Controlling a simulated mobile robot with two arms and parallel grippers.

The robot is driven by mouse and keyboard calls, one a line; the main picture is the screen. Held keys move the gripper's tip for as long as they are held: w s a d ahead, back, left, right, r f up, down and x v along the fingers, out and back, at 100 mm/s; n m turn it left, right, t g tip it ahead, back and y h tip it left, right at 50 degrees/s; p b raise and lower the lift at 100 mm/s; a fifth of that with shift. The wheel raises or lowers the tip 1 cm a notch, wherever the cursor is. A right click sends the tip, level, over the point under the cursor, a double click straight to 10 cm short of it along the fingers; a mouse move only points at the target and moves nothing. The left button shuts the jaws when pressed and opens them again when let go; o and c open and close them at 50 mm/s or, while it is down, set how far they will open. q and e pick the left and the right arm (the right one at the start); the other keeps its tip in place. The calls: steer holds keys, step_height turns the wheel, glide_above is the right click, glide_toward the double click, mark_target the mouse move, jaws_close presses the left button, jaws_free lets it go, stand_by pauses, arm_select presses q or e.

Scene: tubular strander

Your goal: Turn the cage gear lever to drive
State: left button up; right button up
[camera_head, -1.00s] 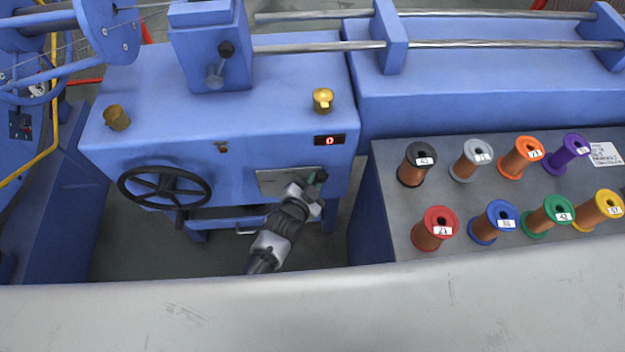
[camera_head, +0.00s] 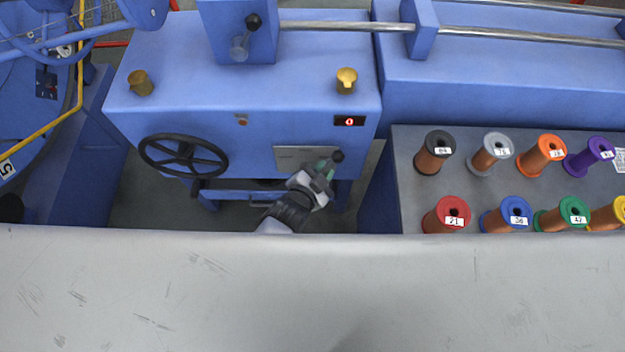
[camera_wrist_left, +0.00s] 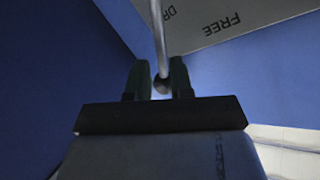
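The cage gear lever shows its black knob (camera_head: 337,156) at the right end of a grey label plate (camera_head: 292,155) on the blue machine front. In the left wrist view, the plate (camera_wrist_left: 215,22) reads "FREE" and part of a word starting "DR". My left gripper (camera_head: 324,170) is at the lever, its green fingertips next to the knob. In the left wrist view, the thin grey lever rod (camera_wrist_left: 158,40) runs down between the two close fingertips (camera_wrist_left: 161,85), and they appear shut on it. The lever's pivot is hidden. My right gripper is not in view.
A black handwheel (camera_head: 183,156) is left of the plate, and a small red-lit display (camera_head: 349,121) is above it. A grey bench (camera_head: 405,170) with several coloured spools stands to the right. A wide grey surface (camera_head: 310,295) fills the front.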

arm_select(q)
steer(key=v, duration=0.7)
steer(key=shift+p, duration=0.4)
steer(key=s+a+f+n+g+y+p, duration=0.1)
steer(key=s+a+f+n+g+y, duration=0.15)
steer(key=s+a+f, duration=0.5)
steer(key=s+a+f+n+g+y+p, duration=0.1)
steer(key=s+a+f+n+g+y, duration=0.2)
steer(key=f, duration=0.7)
steer(key=s+a+f+n+g, duration=0.1)
steer(key=s+a+f+g, duration=0.1)
steer(key=s, duration=0.5)
steer(key=s+a+f+n+g+y, duration=0.1)
steer(key=s+a+f+g, duration=0.1)
steer(key=s+a+f, duration=0.2)
steer(key=s+a+f+n+g+p, duration=0.1)
steer(key=s+a+f+n+g, duration=0.1)
steer(key=s+a, duration=0.3)
steer(key=s+f, duration=0.1)
steer(key=s, duration=0.3)
steer(key=shift+s+a, duration=0.4)
steer(key=shift+s+f+y, duration=0.1)
steer(key=shift+y, duration=0.15)
